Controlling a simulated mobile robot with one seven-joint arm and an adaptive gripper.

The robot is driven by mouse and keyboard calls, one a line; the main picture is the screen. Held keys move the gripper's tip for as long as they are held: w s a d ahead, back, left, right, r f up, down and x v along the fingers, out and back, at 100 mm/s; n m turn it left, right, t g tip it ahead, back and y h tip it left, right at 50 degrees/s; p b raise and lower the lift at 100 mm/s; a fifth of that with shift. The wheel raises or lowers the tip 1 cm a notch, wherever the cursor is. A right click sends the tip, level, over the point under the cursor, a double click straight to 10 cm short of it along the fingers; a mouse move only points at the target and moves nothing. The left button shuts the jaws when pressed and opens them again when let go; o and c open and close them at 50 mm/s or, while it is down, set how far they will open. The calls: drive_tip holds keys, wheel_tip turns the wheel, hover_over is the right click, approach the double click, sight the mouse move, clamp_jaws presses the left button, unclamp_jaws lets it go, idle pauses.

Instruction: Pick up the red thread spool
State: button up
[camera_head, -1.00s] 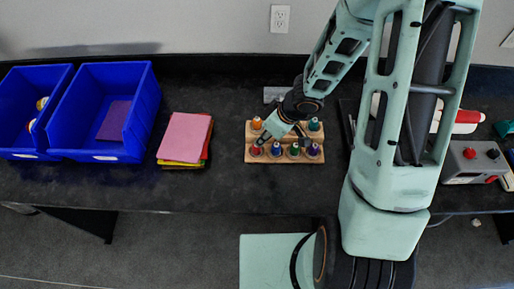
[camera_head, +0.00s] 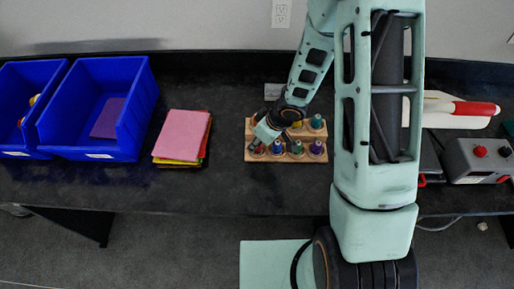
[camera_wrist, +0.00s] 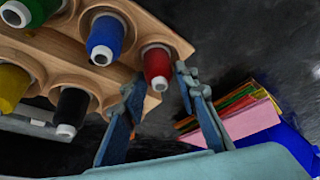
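The red thread spool (camera_wrist: 157,65) stands in a corner hole of the wooden rack (camera_head: 286,158), its pale top facing the wrist camera. In the head view the red spool (camera_head: 257,149) shows only partly below my gripper (camera_head: 264,133). In the wrist view my gripper (camera_wrist: 159,82) is open and empty. Its two fingers lie on either side of the red spool in the picture. I cannot tell whether either finger touches the spool or the rack.
A blue spool (camera_wrist: 105,38) and a black spool (camera_wrist: 72,108) stand close to the red one. Stacked coloured sheets (camera_head: 183,135) and two blue bins (camera_head: 120,68) are to the left.

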drive_tip(key=c, duration=0.6)
drive_tip(key=shift+c, duration=0.3)
drive_tip(key=shift+r, duration=0.2)
